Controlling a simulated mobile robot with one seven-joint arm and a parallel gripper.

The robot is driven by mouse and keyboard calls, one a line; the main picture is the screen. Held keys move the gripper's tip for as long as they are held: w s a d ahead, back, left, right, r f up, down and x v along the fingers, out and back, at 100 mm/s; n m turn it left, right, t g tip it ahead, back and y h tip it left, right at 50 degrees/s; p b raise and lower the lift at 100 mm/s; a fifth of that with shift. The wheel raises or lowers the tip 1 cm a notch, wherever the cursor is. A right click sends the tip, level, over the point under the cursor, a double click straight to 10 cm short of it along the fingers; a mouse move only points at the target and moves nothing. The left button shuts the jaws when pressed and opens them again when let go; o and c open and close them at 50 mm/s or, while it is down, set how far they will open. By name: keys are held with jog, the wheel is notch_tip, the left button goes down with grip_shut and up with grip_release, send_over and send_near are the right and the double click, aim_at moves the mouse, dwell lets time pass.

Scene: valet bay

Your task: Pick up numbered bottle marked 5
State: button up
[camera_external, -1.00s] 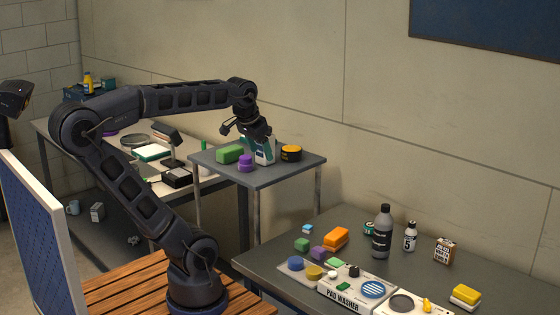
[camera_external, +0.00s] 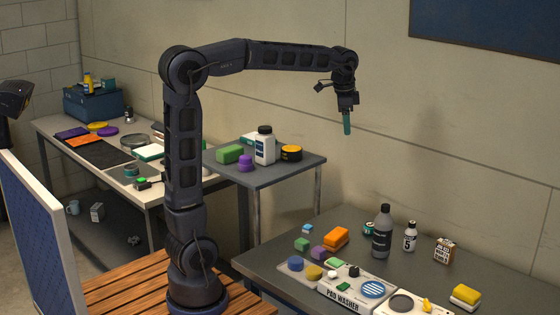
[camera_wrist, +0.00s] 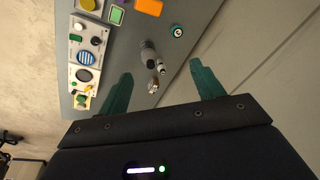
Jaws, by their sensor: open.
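The small white bottle marked 5 (camera_external: 410,237), with a dark cap, stands upright on the grey table at the right in the external view. In the wrist view a small bottle (camera_wrist: 161,67) shows between my fingers but well beyond them; its number cannot be read there. My gripper (camera_external: 347,128) is open and empty, pointing down, high above the back left part of that table. Its two teal fingers (camera_wrist: 162,69) are spread apart in the wrist view. Nothing touches them.
A tall grey bottle (camera_external: 382,232) stands close left of the bottle marked 5. A small printed box (camera_external: 445,251) is at its right, and a dark green tin (camera_external: 369,228) is behind the tall bottle. The pad washer (camera_external: 352,292) and an orange block (camera_external: 336,238) lie nearer left.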

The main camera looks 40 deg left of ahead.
jog(key=w+d+f+m+g, duration=0.1)
jog(key=w+d+f+m, duration=0.25)
jog(key=w+d, duration=0.6)
jog(key=m+g, duration=0.1)
jog(key=m, duration=0.3)
send_over(413, 222)
notch_tip(413, 222, down, 6)
notch_tip(413, 222, down, 28)
jog(key=shift+w+a+r, duration=0.1)
jog(key=shift+w+a, duration=0.05)
jog(key=shift+s+d+f, duration=0.1)
jog(key=shift+d+f, duration=0.05)
jog(key=shift+f, duration=1.2)
jog(key=shift+s+d+f, duration=0.1)
jog(key=shift+f, duration=1.2)
jog(key=shift+c, duration=0.3)
jog(key=c, duration=1.1)
